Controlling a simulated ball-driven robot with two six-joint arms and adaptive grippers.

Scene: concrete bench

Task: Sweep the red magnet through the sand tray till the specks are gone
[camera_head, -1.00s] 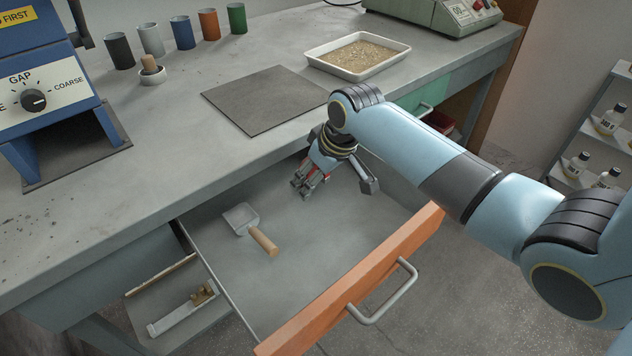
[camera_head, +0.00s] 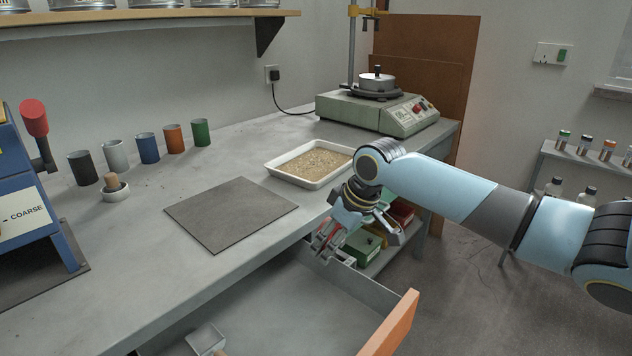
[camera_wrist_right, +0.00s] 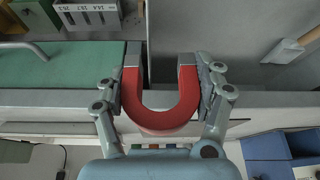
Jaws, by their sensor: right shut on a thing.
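The red horseshoe magnet (camera_wrist_right: 160,122) with grey tips fills the space between the two fingers of my right gripper (camera_wrist_right: 161,90) in the right wrist view. The gripper is shut on it. In the head view my right gripper (camera_head: 326,243) hangs above the back right of the open drawer, just off the bench's front edge, and only a little red shows there. The white sand tray (camera_head: 312,184) stands on the bench, up and left of the gripper and apart from it. It holds tan sand (camera_head: 316,160); specks are too small to make out. My left gripper is not in view.
The open drawer (camera_head: 270,300) has an orange front (camera_head: 392,326) and a scoop (camera_head: 206,340) inside. A dark mat (camera_head: 232,213) lies left of the tray. A green machine (camera_head: 378,114) stands behind it. Green and red boxes (camera_head: 362,244) sit below the bench, right of the gripper.

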